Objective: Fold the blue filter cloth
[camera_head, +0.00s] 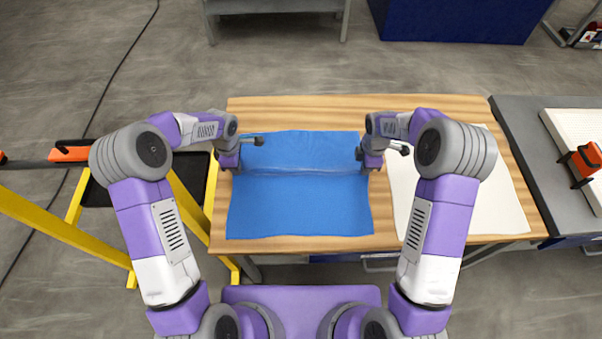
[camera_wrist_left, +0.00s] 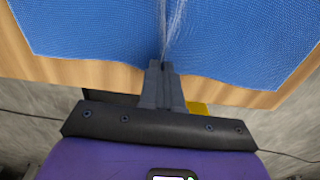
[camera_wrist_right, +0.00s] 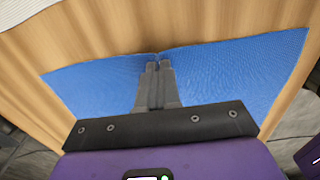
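The blue filter cloth (camera_head: 300,207) lies spread on the wooden table, with a pale raised crease running across it from side to side. My left gripper (camera_head: 233,166) is at the left end of the crease. In the left wrist view its fingers (camera_wrist_left: 161,66) are closed together on the cloth's edge, where the crease starts. My right gripper (camera_head: 368,166) is at the right end of the crease. In the right wrist view its fingers (camera_wrist_right: 159,66) are nearly together, with the cloth's edge bunched between the tips. The cloth parts behind and in front of the crease lie nearly flat.
The wooden table (camera_head: 290,104) has a bare strip behind the cloth. A white cloth (camera_head: 507,200) lies to the right, partly behind my right arm. A grey bench (camera_head: 522,125) stands further right. A yellow frame (camera_head: 60,236) with a black tray is at the left.

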